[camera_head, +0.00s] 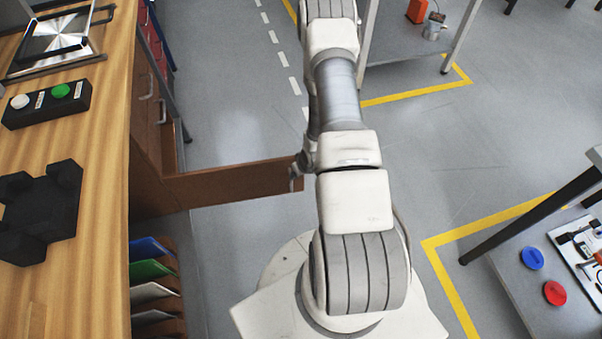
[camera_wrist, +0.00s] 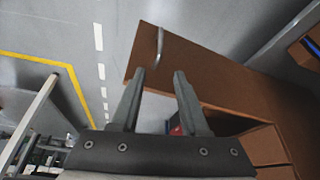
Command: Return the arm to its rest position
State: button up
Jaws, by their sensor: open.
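My arm (camera_head: 338,95) stretches away from my base and leaves the head view at the top edge. My gripper is not visible in the head view. In the wrist view my gripper (camera_wrist: 160,75) is open, with two dark fingers apart and nothing seen between the tips.
The wooden bench (camera_head: 105,150) at left carries a button box (camera_head: 48,103) and a black fixture (camera_head: 42,215). A grey table (camera_head: 535,290) stands at lower right, a shelf (camera_head: 405,45) at the top. Grey floor between is clear.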

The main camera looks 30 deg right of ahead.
dwell(0.6)
jog(key=w+a+r+h+p, duration=0.1)
jog(key=w+a+r+p, duration=0.15)
jog(key=r, duration=1.65)
jog(key=w+a+r+p, duration=0.2)
jog(key=r+p, duration=0.1)
jog(key=r, duration=1.6)
jog(key=s+a+r+p, duration=0.1)
jog(key=s+a+r, duration=0.25)
jog(key=r, duration=0.45)
jog(key=s+a+r+p, duration=0.1)
jog(key=s+a+r, duration=0.2)
jog(key=s+r, duration=0.35)
jog(key=s+a+r+t+y+p, duration=0.1)
jog(key=s+a+r+p, duration=0.1)
jog(key=s+a+r, duration=0.3)
jog(key=s+r, duration=0.4)
jog(key=s, duration=0.1)
jog(key=shift+s+a+r+n, duration=0.15)
jog(key=shift+s+n, duration=0.15)
jog(key=shift+s, duration=0.1)
jog(key=shift+a, duration=0.1)
